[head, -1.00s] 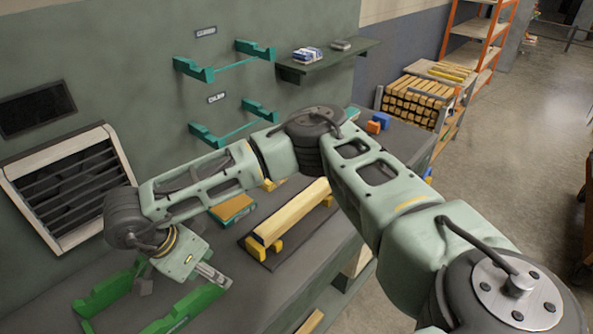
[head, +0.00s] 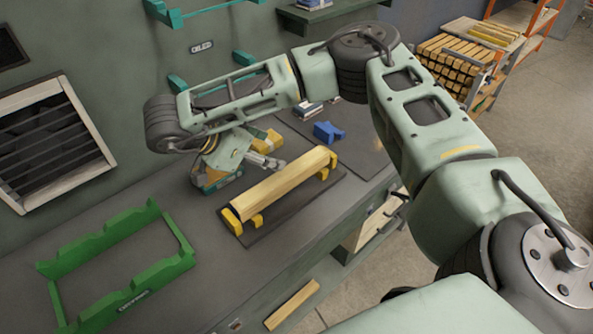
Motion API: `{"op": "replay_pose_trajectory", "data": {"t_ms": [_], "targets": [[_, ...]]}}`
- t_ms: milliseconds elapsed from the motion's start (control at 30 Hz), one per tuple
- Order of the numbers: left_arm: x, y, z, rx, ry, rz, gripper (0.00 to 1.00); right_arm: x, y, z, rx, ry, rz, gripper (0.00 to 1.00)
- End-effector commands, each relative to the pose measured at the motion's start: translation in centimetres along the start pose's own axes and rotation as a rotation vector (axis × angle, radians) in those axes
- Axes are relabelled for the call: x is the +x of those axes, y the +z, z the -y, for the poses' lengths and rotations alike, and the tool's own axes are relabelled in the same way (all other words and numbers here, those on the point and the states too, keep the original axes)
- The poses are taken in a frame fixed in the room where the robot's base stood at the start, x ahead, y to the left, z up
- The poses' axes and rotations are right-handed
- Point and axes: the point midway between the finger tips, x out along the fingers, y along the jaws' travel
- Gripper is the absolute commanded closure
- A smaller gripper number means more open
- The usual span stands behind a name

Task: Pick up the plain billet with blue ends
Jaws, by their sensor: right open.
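A plain pale wooden billet (head: 283,187) lies across yellow supports on a dark mat (head: 262,236) on the bench. I see no blue on the parts of it that show. Another piece of plain wood (head: 292,305) lies lower, below the bench's front edge; its end colours cannot be made out. My right gripper (head: 272,162) is open, just behind the billet near its middle, and looks apart from it. My left gripper is not in view.
A green rack (head: 178,262) stands at the front left of the bench. A blue block (head: 328,131) sits behind the billet's far end. Teal wall brackets and a shelf (head: 335,14) are at the back. Stacked billets (head: 450,65) stand at the upper right.

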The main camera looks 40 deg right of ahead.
Motion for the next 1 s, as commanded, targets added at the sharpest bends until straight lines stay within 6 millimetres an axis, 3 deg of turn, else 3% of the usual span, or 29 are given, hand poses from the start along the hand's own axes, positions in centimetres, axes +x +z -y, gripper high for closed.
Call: {"op": "replay_pose_trajectory", "data": {"t_ms": [33,100,467,767,1000], "targets": [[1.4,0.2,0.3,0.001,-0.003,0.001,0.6,0.9,1.0,0.0,-0.001,-0.001,0.001,0.43],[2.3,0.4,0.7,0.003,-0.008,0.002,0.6,1.6,1.7,0.0,-0.001,-0.001,0.001,0.43],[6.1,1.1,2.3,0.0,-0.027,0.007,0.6,4.3,4.4,0.0,0.0,-0.001,0.001,0.43],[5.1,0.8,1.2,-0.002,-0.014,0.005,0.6,6.9,4.2,-0.1,0.0,0.003,0.001,0.43],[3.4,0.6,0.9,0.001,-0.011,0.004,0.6,10.3,4.3,-0.1,-0.001,0.005,0.0,0.43]]}}
